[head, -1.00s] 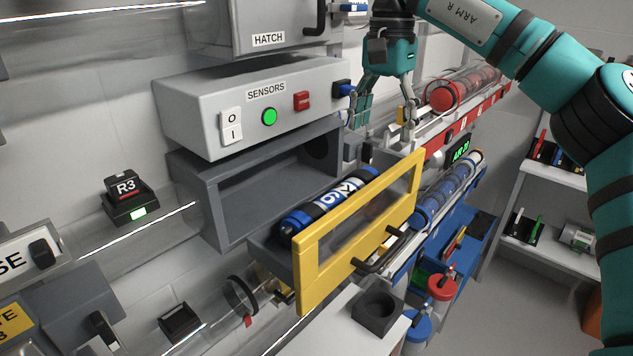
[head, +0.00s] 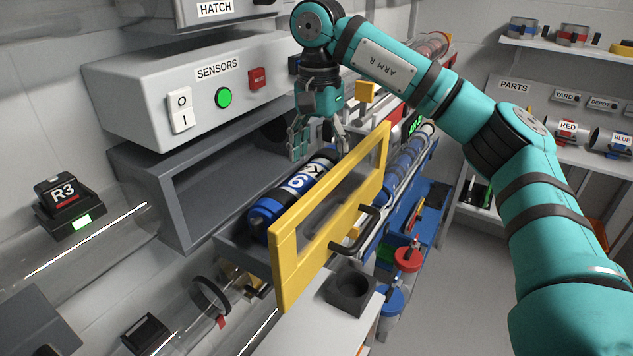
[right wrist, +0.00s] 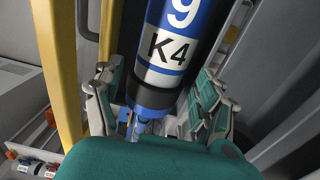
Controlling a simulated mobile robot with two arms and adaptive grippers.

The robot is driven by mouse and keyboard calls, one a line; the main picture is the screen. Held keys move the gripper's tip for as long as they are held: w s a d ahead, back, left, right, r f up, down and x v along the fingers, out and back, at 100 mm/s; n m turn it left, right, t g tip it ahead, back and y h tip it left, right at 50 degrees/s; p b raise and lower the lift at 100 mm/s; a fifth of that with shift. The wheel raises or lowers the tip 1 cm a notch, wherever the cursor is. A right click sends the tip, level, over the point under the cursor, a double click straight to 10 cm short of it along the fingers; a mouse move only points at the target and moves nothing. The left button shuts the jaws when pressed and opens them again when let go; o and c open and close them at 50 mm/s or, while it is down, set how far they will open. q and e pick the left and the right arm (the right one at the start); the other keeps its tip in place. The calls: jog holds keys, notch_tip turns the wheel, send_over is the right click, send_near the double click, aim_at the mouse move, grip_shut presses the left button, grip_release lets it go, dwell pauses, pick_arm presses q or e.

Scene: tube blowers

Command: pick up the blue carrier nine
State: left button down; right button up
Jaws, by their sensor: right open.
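The blue carrier nine (head: 293,198) lies in an open grey tray (head: 243,254) behind a yellow-framed window front (head: 284,266). It is a blue, white and black cylinder. In the right wrist view the carrier (right wrist: 172,48) shows a 9 on blue, K4 on white and a black end band. My right gripper (head: 321,150) is open above the carrier's far end, pointing down. In the right wrist view its fingers stand on either side of the carrier's end, and I cannot tell whether they touch it. My left gripper is not in view.
The yellow front with its dark handle (head: 357,232) stands close beside my right gripper. A grey housing (head: 160,200) and the SENSORS box (head: 140,108) are on the left. A clear tube with blue carriers (head: 405,165) runs behind the front. Open floor lies at right.

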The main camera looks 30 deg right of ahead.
aim_at(317, 178)
jog(key=shift+f, duration=0.25)
jog(key=shift+s+f, duration=0.1)
jog(key=shift+f, duration=0.1)
jog(key=f, duration=0.2)
jog(key=f+p, duration=0.1)
jog(key=f, duration=0.1)
jog(key=shift+a+f, duration=0.1)
jog(key=shift+a, duration=0.3)
jog(key=shift+s+f, duration=0.1)
jog(key=shift+f, duration=0.25)
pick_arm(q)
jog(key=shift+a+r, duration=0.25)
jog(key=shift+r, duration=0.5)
pick_arm(e)
jog(key=shift+c, duration=0.4)
